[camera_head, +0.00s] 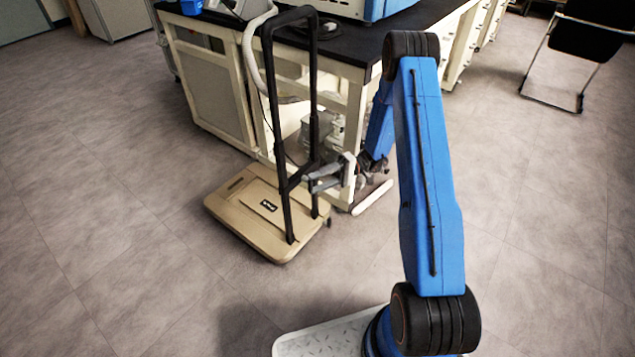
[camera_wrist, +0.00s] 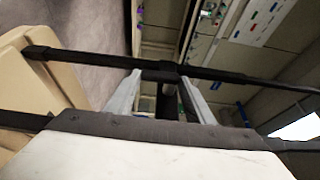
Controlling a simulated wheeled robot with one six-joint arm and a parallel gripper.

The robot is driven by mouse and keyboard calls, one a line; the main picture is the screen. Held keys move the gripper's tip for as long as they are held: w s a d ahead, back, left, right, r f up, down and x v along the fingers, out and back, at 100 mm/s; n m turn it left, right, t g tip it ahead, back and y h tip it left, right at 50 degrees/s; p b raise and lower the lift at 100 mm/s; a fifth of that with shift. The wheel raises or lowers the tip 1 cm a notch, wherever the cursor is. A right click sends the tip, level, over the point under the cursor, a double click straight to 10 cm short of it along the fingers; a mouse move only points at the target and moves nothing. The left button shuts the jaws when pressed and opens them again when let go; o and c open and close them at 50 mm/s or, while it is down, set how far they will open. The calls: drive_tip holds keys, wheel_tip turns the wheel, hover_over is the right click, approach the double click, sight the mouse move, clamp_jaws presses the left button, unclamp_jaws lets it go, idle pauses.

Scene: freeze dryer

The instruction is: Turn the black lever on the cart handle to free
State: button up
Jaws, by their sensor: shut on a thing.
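The beige platform cart (camera_head: 245,232) stands on the floor with its tall black handle (camera_head: 268,95) upright. My gripper (camera_head: 314,180) is at the lower part of the handle, between its two posts. In the wrist view the fingers of my gripper (camera_wrist: 161,78) are close around a short black piece, which looks like the black lever (camera_wrist: 161,75) joined to the handle post. The handle posts (camera_wrist: 90,60) run across the wrist view. My fingers and wrist hide part of the lever in the head view, so its exact angle is hard to tell.
A lab bench (camera_head: 225,105) with a dark top stands right behind the cart. A pale hose (camera_head: 253,45) hangs by the handle. A black chair (camera_head: 585,38) stands at the far right. The floor left of the cart is clear.

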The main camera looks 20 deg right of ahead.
drive_tip(key=o, duration=1.1)
drive_tip(key=shift+c, duration=0.2)
drive_tip(key=v, duration=1.7)
drive_tip(key=shift+d, duration=0.15)
drive_tip(key=shift+w, duration=0.15)
